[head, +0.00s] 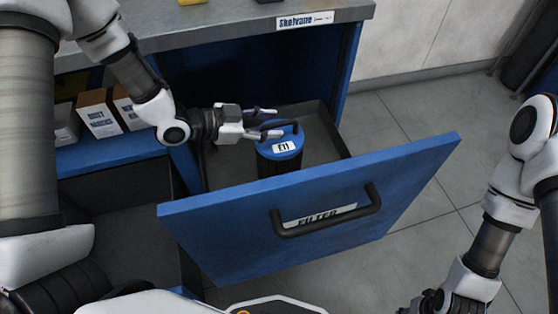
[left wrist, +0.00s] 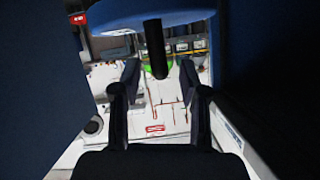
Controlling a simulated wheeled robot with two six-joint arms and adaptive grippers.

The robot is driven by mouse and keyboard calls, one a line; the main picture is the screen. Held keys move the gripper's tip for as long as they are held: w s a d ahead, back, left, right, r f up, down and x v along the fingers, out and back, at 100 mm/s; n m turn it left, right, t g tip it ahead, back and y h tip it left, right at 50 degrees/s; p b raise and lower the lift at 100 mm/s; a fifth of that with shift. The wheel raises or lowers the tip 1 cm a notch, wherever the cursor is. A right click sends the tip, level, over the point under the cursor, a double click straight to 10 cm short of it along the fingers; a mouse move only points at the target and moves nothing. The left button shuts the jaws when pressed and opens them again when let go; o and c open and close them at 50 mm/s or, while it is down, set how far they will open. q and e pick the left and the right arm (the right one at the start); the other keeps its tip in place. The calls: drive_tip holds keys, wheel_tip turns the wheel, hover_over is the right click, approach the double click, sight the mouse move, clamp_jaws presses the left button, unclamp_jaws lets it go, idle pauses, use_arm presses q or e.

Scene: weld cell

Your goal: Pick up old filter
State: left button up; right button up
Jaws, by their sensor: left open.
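The filter (head: 270,152) is a black cylinder with a blue cap, a white "E11" label and a black arched handle (head: 295,127). It stands upright in the open drawer. My left gripper (head: 277,123) is open at the cap, its two fingers beside the handle. In the left wrist view, the blue cap (left wrist: 150,14) is at the top and the dark handle (left wrist: 155,48) hangs between the spread fingers (left wrist: 159,72). I cannot tell whether the fingers touch it. My right gripper (head: 430,303) is only partly visible at the bottom edge, far from the filter.
The blue drawer front (head: 240,235), with a black bar handle (head: 327,220) and a "FILTER" label, stands pulled out before the filter. The grey worktop (head: 220,30) overhangs behind. Small boxes (head: 98,113) sit on a shelf at left. Floor at right is clear.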

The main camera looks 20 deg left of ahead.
use_arm(q)
drive_tip(key=x, duration=0.3)
drive_tip(key=shift+f, duration=0.1)
drive_tip(key=shift+s+a, duration=0.1)
drive_tip(key=shift+c, duration=0.3)
clamp_jaws()
